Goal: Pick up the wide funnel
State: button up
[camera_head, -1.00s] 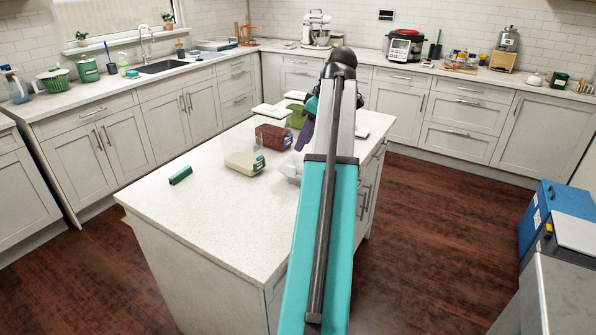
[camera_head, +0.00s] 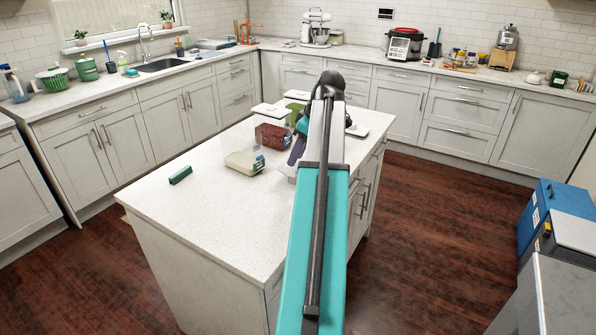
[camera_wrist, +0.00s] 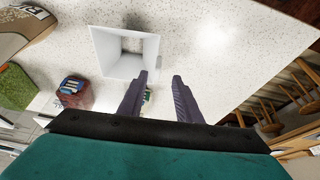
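A white, square piece with sloping walls and a smaller square centre (camera_wrist: 112,62) lies on the speckled counter in the wrist view, and it looks like the wide funnel. It is beyond and slightly left of my fingertips. My gripper (camera_wrist: 159,78) has two purple fingers apart, with nothing held between them. The left fingertip overlaps the white piece's lower right corner in the picture; I cannot tell if they touch. In the head view, a purple finger (camera_head: 297,151) shows over the island, left of my arm. My arm hides much of that spot.
The white island (camera_head: 215,210) holds a cream-filled container (camera_head: 244,162), a reddish-brown container (camera_head: 272,135) and a small green block (camera_head: 180,174). In the wrist view, a small dark red object with a blue top (camera_wrist: 73,92) stands left of the fingers. The island's front left is mostly clear.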

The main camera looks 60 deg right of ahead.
jog(key=shift+p+x, duration=0.65)
jog(key=shift+x, duration=1.95)
jog(key=shift+d, duration=0.2)
jog(key=shift+c, duration=0.4)
grip_shut()
